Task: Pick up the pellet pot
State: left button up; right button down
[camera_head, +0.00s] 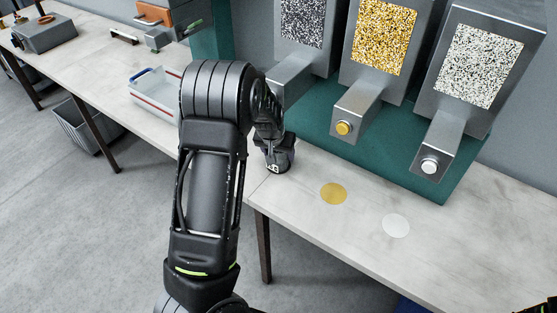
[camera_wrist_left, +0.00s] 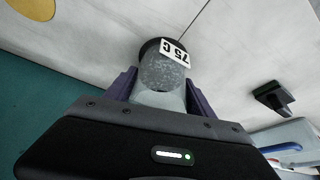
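The pellet pot (camera_wrist_left: 165,72) is a translucent grey cylinder with dark speckled contents, a black far end and a white "75 C" label. In the head view the pot (camera_head: 278,166) stands on the table below the grey-pellet dispenser, largely covered by my left arm. My left gripper (camera_wrist_left: 160,76) reaches down over it, with one purple finger on each side. No gap shows between the fingers and the pot's wall, so it looks shut on the pot. In the head view the left gripper (camera_head: 270,132) is mostly hidden.
Grey (camera_head: 302,22), gold (camera_head: 382,38) and white (camera_head: 478,66) pellet dispensers stand on a green base behind the pot. Gold (camera_head: 333,193) and white (camera_head: 396,225) discs mark clear tabletop at right. A clear tray (camera_head: 150,108) lies left of my arm.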

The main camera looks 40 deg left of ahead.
pick_arm(q)
grip_shut()
dwell(0.5)
jog(key=shift+r, duration=0.15)
